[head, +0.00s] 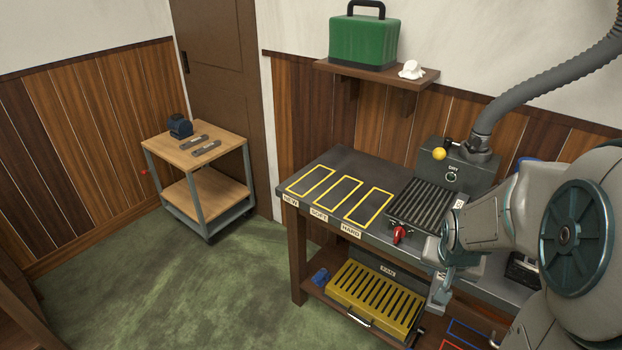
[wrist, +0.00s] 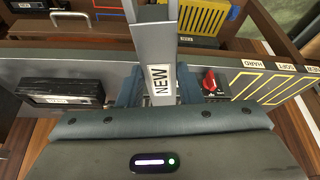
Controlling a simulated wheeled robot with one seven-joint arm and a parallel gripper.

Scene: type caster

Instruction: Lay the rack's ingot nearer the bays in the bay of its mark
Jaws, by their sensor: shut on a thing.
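My gripper (wrist: 158,92) is shut on a long grey metal ingot (wrist: 154,45), which carries a white label reading NEW. In the head view the gripper (head: 447,272) is at the front edge of the bench, partly hidden by my arm, with the ingot (head: 439,296) pointing down below it. Three yellow-outlined bays lie on the dark bench top, all bare: the NEW bay (head: 311,181), the SOFT bay (head: 338,192) and the HARD bay (head: 368,205).
A ribbed grate (head: 425,204) with a red knob (head: 400,234) stands right of the bays, before a grey unit marked DRY. A yellow slotted box (head: 375,298) sits on the lower shelf. A wooden cart (head: 196,175) stands at left. The green floor between is clear.

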